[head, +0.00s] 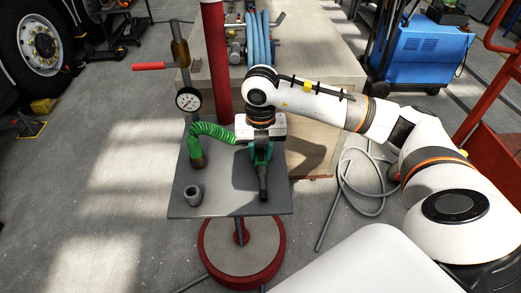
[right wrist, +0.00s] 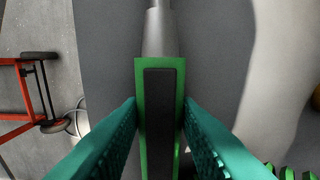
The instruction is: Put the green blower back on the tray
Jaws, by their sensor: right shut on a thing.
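My right gripper (head: 262,153) is over the right part of the grey tray (head: 232,203), pointing down. It is shut on the green blower (right wrist: 160,115), whose dark nozzle (head: 263,186) points toward the tray's front edge in the head view. In the right wrist view the teal fingers (right wrist: 160,130) press on both sides of its green body, with its grey nozzle beyond. I cannot tell whether the blower touches the tray. A green coiled hose (head: 216,130) runs from the gripper area to a green fitting (head: 194,148). My left gripper is not in view.
A grey cup (head: 193,194) stands at the tray's front left. A pressure gauge (head: 188,99) and a red post (head: 215,60) rise at the back. The tray stands on a round red base (head: 270,265). A wooden bench (head: 310,75) is behind. The tray's front middle is clear.

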